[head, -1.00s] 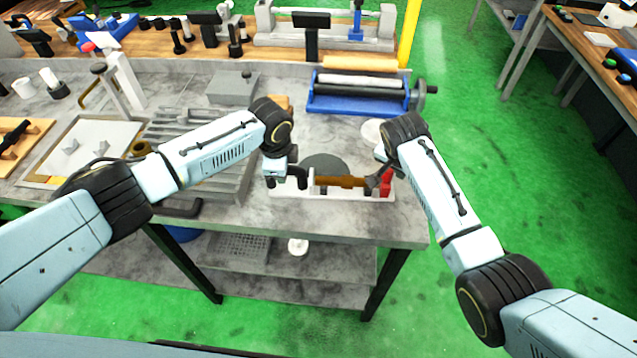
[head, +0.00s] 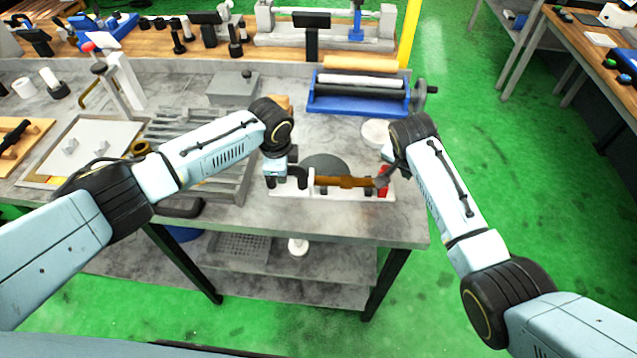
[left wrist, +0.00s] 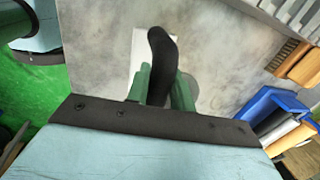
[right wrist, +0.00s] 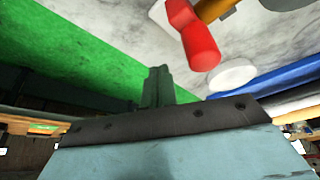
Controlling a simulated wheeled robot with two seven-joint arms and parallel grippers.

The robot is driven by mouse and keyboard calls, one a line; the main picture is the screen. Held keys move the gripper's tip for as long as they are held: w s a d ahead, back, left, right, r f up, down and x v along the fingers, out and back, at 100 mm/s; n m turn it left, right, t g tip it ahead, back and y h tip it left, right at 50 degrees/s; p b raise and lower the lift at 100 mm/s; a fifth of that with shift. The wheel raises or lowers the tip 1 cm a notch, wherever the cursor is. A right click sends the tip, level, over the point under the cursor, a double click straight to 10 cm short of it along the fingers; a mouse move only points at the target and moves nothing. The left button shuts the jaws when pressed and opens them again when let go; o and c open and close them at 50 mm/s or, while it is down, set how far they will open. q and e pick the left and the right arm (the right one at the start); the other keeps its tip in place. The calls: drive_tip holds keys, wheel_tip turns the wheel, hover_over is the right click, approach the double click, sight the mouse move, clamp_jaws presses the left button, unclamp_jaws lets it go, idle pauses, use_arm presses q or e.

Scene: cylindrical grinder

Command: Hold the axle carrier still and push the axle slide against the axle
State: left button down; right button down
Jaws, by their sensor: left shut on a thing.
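The axle carrier (head: 345,194) is a low white base at the front edge of the grey table. My left gripper (head: 289,180) is shut on its black handle (head: 302,176), which stands between the green fingers in the left wrist view (left wrist: 160,90). A brown axle (head: 342,182) lies along the carrier. The red axle slide (head: 382,187) is at the carrier's right end. My right gripper (head: 386,177) is beside the slide; its fingers are together and empty in the right wrist view (right wrist: 157,88), apart from the red slide (right wrist: 198,42). Contact is unclear in the head view.
A dark grey disc (head: 325,163) sits just behind the axle. A white round piece (head: 376,133) lies behind the right gripper. A blue machine with rollers (head: 358,100) stands farther back. A ribbed metal block (head: 190,130) is left of the carrier.

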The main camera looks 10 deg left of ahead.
wheel_tip(320, 180, up, 8)
drive_tip(key=shift+d, duration=0.15)
idle(0.8)
use_arm(q)
drive_tip(key=c, duration=1.1)
unclamp_jaws()
drive_tip(key=shift+c, duration=0.2)
wheel_tip(320, 180, up, 12)
drive_tip(key=s, duration=0.2)
drive_tip(key=shift+s, duration=0.2)
drive_tip(key=shift+d+f, duration=0.1)
drive_tip(key=shift+f, duration=0.05)
